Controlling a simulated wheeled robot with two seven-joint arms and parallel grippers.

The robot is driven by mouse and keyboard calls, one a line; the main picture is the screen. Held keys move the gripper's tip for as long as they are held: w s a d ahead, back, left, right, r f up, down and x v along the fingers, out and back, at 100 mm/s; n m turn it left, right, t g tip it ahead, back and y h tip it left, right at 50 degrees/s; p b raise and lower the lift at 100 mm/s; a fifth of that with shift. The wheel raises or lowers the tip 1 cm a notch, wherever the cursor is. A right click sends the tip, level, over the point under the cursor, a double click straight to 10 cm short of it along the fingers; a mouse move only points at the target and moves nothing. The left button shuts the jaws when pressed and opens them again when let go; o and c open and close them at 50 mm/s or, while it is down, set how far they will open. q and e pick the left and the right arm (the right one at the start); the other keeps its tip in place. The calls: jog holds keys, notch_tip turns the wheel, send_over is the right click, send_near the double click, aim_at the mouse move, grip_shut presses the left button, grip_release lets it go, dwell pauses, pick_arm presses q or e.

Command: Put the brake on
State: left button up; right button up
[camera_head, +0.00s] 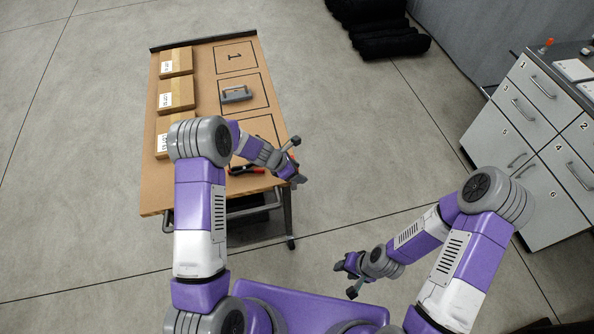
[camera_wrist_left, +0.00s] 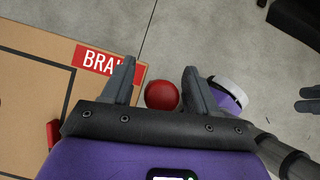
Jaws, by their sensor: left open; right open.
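A round red knob (camera_wrist_left: 162,95) shows in the left wrist view, just off the table edge beside a red label (camera_wrist_left: 95,60) whose visible letters read "BRA". My left gripper (camera_wrist_left: 160,82) is open, with one finger on each side of the knob in the picture. I cannot tell whether the fingers touch it or how deep it sits between them. In the head view my left gripper (camera_head: 297,161) is at the table's near right corner and hides the knob and label. My right gripper (camera_head: 346,278) is open and empty, away from the table.
The wheeled table (camera_head: 205,187) holds several labelled cardboard boxes (camera_head: 176,95), a grey handled part (camera_head: 236,94) and a red-and-black tool (camera_head: 246,170). A numbered drawer cabinet (camera_head: 525,130) stands right. Black rolls (camera_head: 390,42) lie at the back. Floor between table and cabinet is clear.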

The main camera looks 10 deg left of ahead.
pick_arm(q)
jog(key=v, duration=0.7)
jog(key=shift+r, duration=0.2)
jog(key=shift+a, duration=0.15)
